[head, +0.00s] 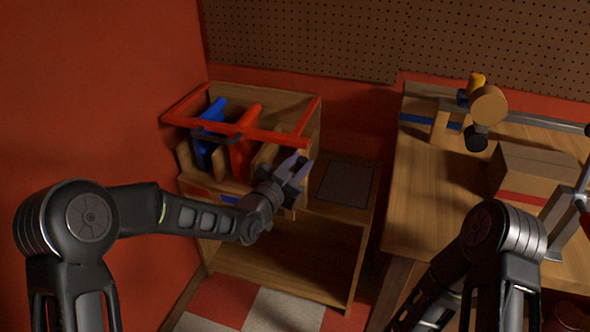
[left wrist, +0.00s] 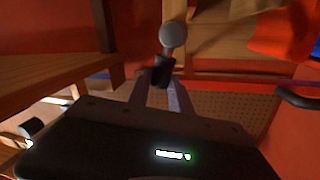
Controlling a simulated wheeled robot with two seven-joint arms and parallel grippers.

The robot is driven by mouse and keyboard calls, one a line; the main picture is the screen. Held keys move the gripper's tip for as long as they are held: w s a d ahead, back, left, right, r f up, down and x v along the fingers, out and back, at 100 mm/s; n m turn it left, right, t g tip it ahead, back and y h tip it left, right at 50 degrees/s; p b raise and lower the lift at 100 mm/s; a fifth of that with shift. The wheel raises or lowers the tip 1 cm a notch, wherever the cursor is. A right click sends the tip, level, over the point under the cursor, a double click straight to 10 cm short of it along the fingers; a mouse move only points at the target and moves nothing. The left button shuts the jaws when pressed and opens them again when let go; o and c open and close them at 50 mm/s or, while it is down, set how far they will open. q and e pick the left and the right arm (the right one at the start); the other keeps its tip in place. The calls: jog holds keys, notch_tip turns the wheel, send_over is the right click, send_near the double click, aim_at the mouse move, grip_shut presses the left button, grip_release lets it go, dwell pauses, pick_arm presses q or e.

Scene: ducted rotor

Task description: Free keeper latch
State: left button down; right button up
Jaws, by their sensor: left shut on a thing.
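My left gripper (head: 296,170) is at the front right corner of a wooden rack. In the left wrist view its fingers (left wrist: 160,88) are shut on a small dark piece (left wrist: 161,72). A grey round knob (left wrist: 173,33) shows just beyond that piece; I cannot tell whether the two are joined. A red bar frame (head: 235,128) lies across the rack's top, its right end near the gripper. I cannot make out which part is the keeper latch. A blue piece (head: 207,118) and a red piece (head: 243,140) stand in the rack under the frame. My right gripper is out of view.
A dark mat (head: 346,183) lies on the wooden stand right of the rack. A workbench (head: 425,190) at the right holds a cardboard box (head: 535,172) and a fixture with a round tan disc (head: 488,104). Pegboard covers the back wall.

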pick_arm(q)
jog(key=s+d+f+m+y+b, duration=0.1)
jog(key=d+f+m+y+b, duration=0.2)
jog(key=m, duration=0.9)
jog(key=shift+s+d+f+m+y+b, duration=0.35)
jog(key=shift+d+f, duration=0.6)
jog(key=shift+f, duration=0.55)
jog(key=c, duration=1.2)
grip_release()
jog(key=shift+w+f, duration=0.1)
jog(key=shift+o, duration=0.2)
